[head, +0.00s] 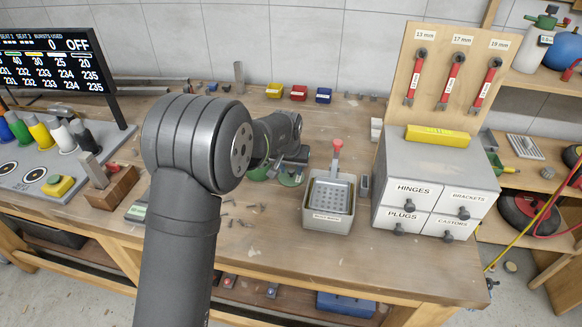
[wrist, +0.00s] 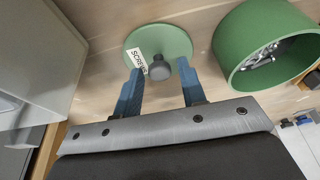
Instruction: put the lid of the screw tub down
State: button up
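The green lid (wrist: 168,37) of the screw tub has a dark grey knob (wrist: 158,68) and a white SCREWS label. In the wrist view it appears to lie flat on the bench, knob toward me. My gripper (wrist: 161,67) is open, with its blue fingers on either side of the knob and gaps showing beside it. The green screw tub (wrist: 262,35) stands open to the right of the lid, with screws inside. In the head view the lid (head: 291,180) is partly covered by my gripper (head: 290,163), and the tub is mostly hidden behind my arm.
A grey parts-wash tray (head: 329,220) with a red-knobbed handle stands just right of the lid. A drawer cabinet (head: 435,190) is farther right. Loose screws (head: 235,207) lie on the bench near my arm. Small coloured bins (head: 298,93) line the back.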

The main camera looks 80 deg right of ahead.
aim_at(291, 171)
jog(key=shift+o, duration=0.3)
jog(key=shift+r, duration=0.15)
jog(key=shift+r, duration=0.3)
jog(key=v, duration=1.1)
jog(key=shift+r, duration=0.25)
jog(key=shift+a, duration=0.15)
jog(key=x, duration=1.2)
jog(key=shift+f, duration=0.2)
notch_tip(291, 171, up, 2)
jog(key=shift+r, duration=0.85)
